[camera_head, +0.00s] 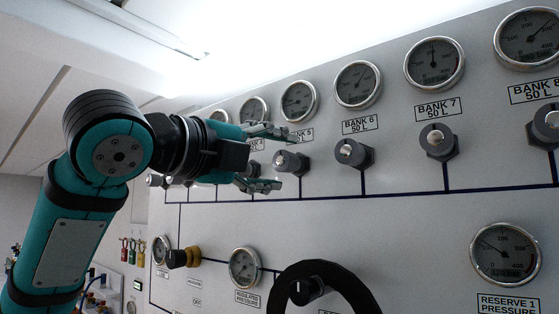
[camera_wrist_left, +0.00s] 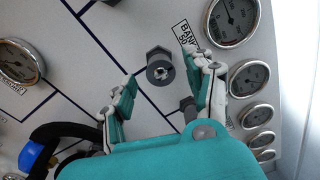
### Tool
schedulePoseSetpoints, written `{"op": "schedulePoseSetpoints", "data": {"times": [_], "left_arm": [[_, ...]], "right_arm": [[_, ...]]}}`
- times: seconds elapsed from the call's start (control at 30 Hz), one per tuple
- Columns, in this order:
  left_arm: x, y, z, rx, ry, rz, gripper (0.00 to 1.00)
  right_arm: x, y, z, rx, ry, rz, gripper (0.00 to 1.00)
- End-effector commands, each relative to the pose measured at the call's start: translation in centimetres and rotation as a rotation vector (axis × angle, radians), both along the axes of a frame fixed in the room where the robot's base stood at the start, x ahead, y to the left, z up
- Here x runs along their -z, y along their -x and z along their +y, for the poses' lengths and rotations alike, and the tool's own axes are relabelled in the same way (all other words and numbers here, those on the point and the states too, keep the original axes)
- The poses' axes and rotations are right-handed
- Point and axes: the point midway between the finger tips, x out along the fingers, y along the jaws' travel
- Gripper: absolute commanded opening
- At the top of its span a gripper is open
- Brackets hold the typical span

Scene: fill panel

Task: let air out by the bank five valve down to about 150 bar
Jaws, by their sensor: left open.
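The bank five valve (camera_head: 290,162) is a dark grey knob with a light centre, below a partly covered label ending in 5 (camera_head: 301,135). Its round gauge (camera_head: 300,100) is above; the needle is too small to read surely. My left gripper (camera_head: 279,158) is open, one finger above and one below the valve's left side. In the left wrist view the knob (camera_wrist_left: 160,70) shows between and slightly beyond the spread fingertips (camera_wrist_left: 166,78), with gaps on both sides. The gauge (camera_wrist_left: 233,20) also shows there. My right gripper is not in view.
The bank 6 valve (camera_head: 352,153) and bank 7 valve (camera_head: 437,141) stick out to the right. A neighbouring knob (camera_wrist_left: 188,105) is close to one finger in the wrist view. A large black handwheel (camera_head: 320,285) sits below.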

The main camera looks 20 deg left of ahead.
Motion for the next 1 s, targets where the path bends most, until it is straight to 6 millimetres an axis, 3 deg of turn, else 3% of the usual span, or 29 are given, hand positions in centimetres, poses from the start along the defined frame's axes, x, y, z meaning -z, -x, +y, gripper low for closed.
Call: {"op": "schedulePoseSetpoints", "data": {"times": [0.2,0.4,0.6,1.0], "left_arm": [[0.1,4.6,1.8,-0.002,0.001,-0.007,0.54],[0.2,7.8,3.1,-0.002,0.002,-0.007,0.54],[0.4,9.1,3.5,-0.001,0.0,-0.004,0.54],[0.4,9.2,3.5,-0.001,0.0,-0.004,0.54]], "right_arm": [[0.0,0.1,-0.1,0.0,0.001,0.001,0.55],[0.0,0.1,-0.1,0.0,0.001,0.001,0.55],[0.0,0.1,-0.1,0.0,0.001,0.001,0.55],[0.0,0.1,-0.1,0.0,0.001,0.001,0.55]]}}
